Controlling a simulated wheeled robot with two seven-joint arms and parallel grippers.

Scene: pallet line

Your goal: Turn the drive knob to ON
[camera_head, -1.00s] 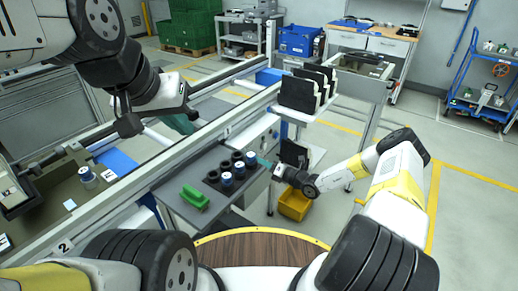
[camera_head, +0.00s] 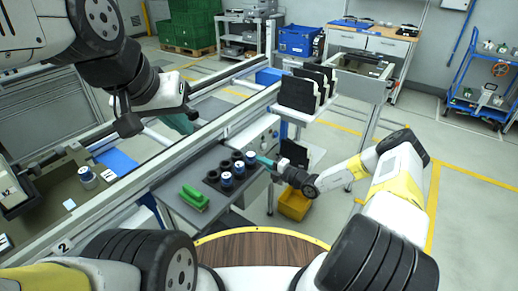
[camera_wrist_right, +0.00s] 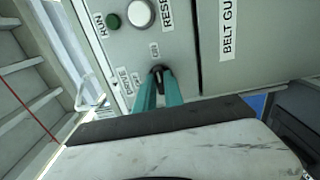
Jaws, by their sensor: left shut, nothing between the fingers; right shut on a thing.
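The drive knob (camera_wrist_right: 157,70) is a small black knob on the grey panel (camera_wrist_right: 185,45), at the middle of the right wrist view. My right gripper (camera_wrist_right: 160,80) has its teal fingers closed around it, hiding much of it. Small labels (camera_wrist_right: 124,82) lie beside and above the knob; I cannot read its setting. In the head view my right gripper (camera_head: 264,161) reaches the panel side from the right; the knob is hidden there. My left gripper (camera_head: 182,124) is shut and empty above the conveyor, at the upper left.
A green RUN lamp (camera_wrist_right: 113,21) and a white button (camera_wrist_right: 140,13) sit above the knob. A BELT GUARD plate (camera_wrist_right: 260,40) is to the right. In the head view, a grey table (camera_head: 188,216) holds several black and blue parts and a green block (camera_head: 194,198).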

